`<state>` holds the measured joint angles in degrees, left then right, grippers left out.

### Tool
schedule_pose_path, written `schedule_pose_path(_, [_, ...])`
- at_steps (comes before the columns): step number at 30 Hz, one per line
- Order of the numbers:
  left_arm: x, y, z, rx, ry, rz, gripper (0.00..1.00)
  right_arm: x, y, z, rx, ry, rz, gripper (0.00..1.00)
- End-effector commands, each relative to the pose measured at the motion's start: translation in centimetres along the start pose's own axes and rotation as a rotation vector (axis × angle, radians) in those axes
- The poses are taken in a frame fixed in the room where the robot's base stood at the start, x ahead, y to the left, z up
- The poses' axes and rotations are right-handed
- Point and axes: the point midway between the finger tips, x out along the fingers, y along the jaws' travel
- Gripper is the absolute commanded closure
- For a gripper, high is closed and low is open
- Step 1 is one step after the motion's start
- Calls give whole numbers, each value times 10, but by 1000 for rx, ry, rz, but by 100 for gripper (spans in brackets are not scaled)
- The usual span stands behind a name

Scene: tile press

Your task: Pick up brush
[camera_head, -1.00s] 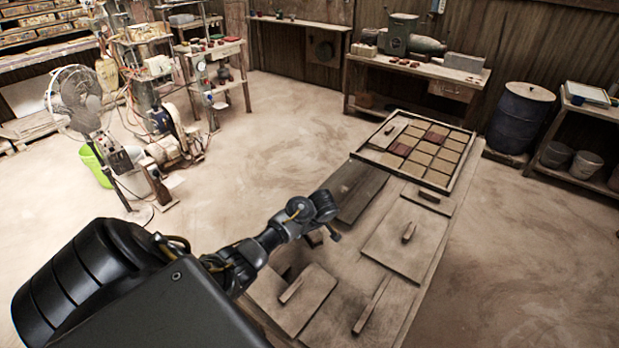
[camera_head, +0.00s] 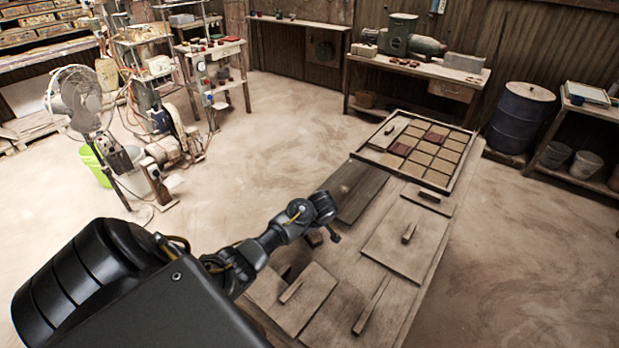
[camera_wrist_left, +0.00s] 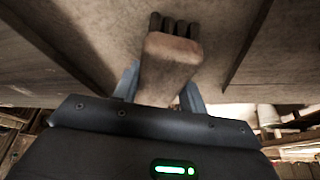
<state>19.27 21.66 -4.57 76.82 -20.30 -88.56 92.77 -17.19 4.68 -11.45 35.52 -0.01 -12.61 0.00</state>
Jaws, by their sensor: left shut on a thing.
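The brush shows in the left wrist view as a worn wooden block (camera_wrist_left: 172,65) with several dark tufts at its far end. My left gripper (camera_wrist_left: 160,88) is shut on it, with a blue-grey finger on each side. In the head view my left gripper (camera_head: 322,237) is over the left side of the long wooden table (camera_head: 398,322), mostly hidden by my wrist. The brush is hard to make out there. From these views I cannot tell whether it touches the table. My right gripper is not in view.
A framed tray of tan and red tiles (camera_head: 451,156) lies at the table's far end. Flat boards with handles (camera_head: 407,240) and a wooden bar (camera_head: 371,306) lie nearer. A fan (camera_head: 74,97) and a green bucket (camera_head: 95,165) stand left. Open floor surrounds the table.

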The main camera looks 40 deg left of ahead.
Motion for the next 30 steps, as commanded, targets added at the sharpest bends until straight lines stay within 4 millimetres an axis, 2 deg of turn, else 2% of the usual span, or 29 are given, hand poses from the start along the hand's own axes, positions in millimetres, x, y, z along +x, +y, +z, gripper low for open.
schedule_pose_path(1, [0, 0, 0, 0, 0, 0, 77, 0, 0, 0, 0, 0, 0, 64])
schedule_pose_path(3, [0, 0, 0, 0, 0, 0, 86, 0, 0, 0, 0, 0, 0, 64])
schedule_pose_path(14, [-4, 0, -2, -1, 0, 2, 87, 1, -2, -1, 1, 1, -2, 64])
schedule_pose_path(17, [-11, 2, -4, -2, -1, 5, 87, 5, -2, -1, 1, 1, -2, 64])
schedule_pose_path(20, [-28, 2, -11, -4, 0, 8, 87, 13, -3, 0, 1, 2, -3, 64])
schedule_pose_path(27, [-78, -41, -33, -4, 1, 5, 87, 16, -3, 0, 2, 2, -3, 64])
schedule_pose_path(29, [-90, -52, -38, -5, 0, 6, 87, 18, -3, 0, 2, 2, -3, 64])
schedule_pose_path(30, [-91, -64, -38, -3, 0, 3, 87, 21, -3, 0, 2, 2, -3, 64])
